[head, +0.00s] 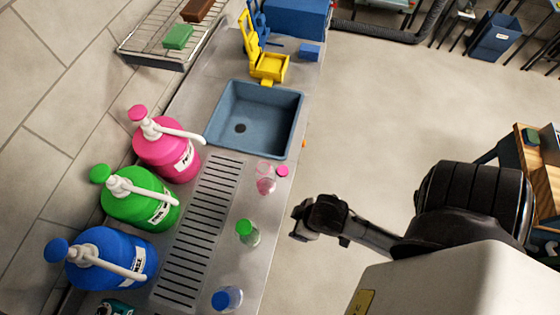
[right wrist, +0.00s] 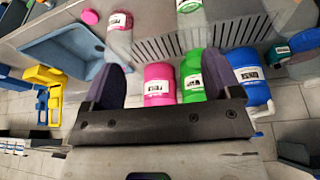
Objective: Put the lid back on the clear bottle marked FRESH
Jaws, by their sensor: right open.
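I cannot read the label. My right gripper (head: 302,222) is open and empty, off the counter's front edge, to the right of the bottles. Its fingers (right wrist: 160,75) show apart in the right wrist view. My left gripper is not in view.
A green-capped bottle (head: 247,233) and a blue-capped bottle (head: 227,299) stand along the front. Pink (head: 165,152), green (head: 140,198) and blue (head: 110,258) pump jugs line the wall behind a slotted drain (head: 200,230). A blue sink (head: 255,118) lies beyond the bottle.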

